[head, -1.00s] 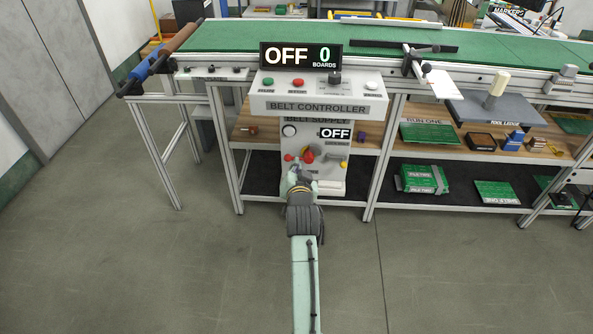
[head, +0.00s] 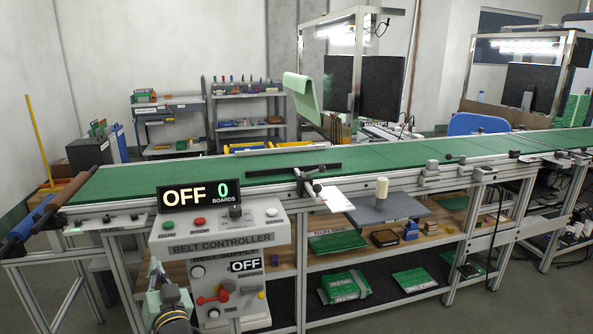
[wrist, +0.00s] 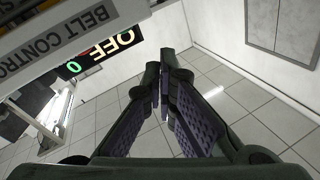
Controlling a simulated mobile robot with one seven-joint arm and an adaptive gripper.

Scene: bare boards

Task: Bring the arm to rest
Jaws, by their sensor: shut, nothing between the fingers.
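My gripper (wrist: 162,70) is shut and empty in the wrist view, its dark fingers meeting over a pale ceiling or wall area. In the head view my gripper (head: 156,276) shows at the lower left, in front of the belt controller (head: 220,238); its fingertips are too small to tell apart there. The belt controller also shows in the wrist view (wrist: 85,25), turned over, at the upper left and apart from the fingers. Its upper display (head: 203,195) reads OFF and 0 boards. A lower display (head: 245,265) also reads OFF. A red switch handle (head: 213,297) is beside my gripper.
The green conveyor belt (head: 400,155) runs across above the controller. A wooden shelf (head: 350,247) below holds green boards and small blocks, and a lower shelf (head: 385,300) holds more boards. A blue-and-brown roller end (head: 50,212) sticks out at the left.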

